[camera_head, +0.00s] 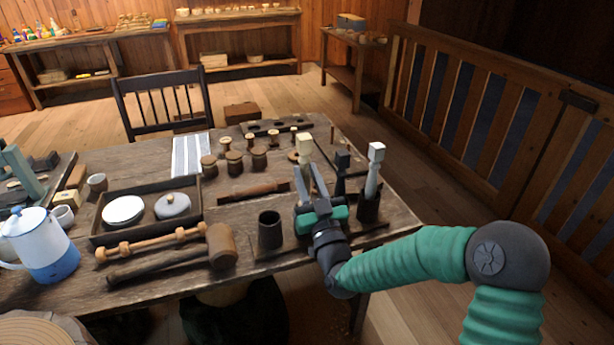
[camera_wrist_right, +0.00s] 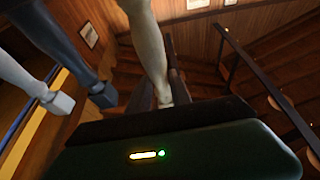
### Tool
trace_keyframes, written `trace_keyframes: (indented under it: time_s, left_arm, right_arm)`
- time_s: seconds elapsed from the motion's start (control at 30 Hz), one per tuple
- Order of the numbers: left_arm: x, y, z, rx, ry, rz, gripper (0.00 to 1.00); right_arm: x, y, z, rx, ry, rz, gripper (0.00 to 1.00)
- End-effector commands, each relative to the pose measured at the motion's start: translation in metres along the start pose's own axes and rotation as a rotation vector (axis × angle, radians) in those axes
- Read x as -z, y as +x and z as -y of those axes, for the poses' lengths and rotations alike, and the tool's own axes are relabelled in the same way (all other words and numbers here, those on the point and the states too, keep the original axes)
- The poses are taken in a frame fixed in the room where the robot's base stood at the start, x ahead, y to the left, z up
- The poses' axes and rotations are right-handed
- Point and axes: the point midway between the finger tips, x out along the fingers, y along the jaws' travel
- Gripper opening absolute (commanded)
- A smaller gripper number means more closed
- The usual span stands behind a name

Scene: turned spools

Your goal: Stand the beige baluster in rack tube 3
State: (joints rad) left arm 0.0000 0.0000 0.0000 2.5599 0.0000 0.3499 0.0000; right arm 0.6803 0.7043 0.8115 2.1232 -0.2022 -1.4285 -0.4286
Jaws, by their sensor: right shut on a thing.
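The beige baluster (camera_head: 305,148) is held by my right gripper (camera_head: 311,182), which is shut on it above the rack (camera_head: 262,252). Its square top shows above the fingers in the head view; its lower part is hidden there. The wrist view shows its pale shaft (camera_wrist_right: 148,45) between the fingers (camera_wrist_right: 165,85). An empty-looking dark tube (camera_head: 270,232) stands at the rack's left. A dark baluster (camera_head: 342,165) stands right of the gripper. A light grey baluster (camera_head: 373,175) stands in the rightmost tube (camera_head: 368,210). Tubes behind my gripper are hidden, and no tube numbers are readable. My left gripper is out of view.
A mallet (camera_head: 222,246) and a turned spindle (camera_head: 150,243) lie left of the rack. A tray (camera_head: 98,240) with two round lidded things and a blue-white pot (camera_head: 45,250) are farther left. A dark rod (camera_head: 254,192) and several spools (camera_head: 234,161) lie behind the rack.

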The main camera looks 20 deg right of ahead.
Motion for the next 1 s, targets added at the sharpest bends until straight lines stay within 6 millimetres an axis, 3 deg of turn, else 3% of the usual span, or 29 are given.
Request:
trace_keyframes:
  time_s: [0.4,0.7,0.73,0.9,1.0]
  left_arm:
    - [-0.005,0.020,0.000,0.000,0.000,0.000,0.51]
    - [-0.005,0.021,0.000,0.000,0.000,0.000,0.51]
    - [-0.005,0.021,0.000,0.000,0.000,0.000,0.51]
    - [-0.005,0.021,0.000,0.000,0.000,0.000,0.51]
    - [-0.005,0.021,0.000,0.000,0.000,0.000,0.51]
  right_arm:
    - [-0.021,-0.009,0.000,0.000,-0.001,-0.001,0.00]
    - [-0.022,-0.009,0.000,0.000,0.000,-0.001,0.00]
    - [-0.022,-0.009,0.000,0.000,0.000,-0.001,0.28]
    - [-0.022,-0.009,0.000,0.000,0.000,-0.001,0.50]
    - [-0.023,-0.009,0.000,0.000,0.000,0.000,0.50]
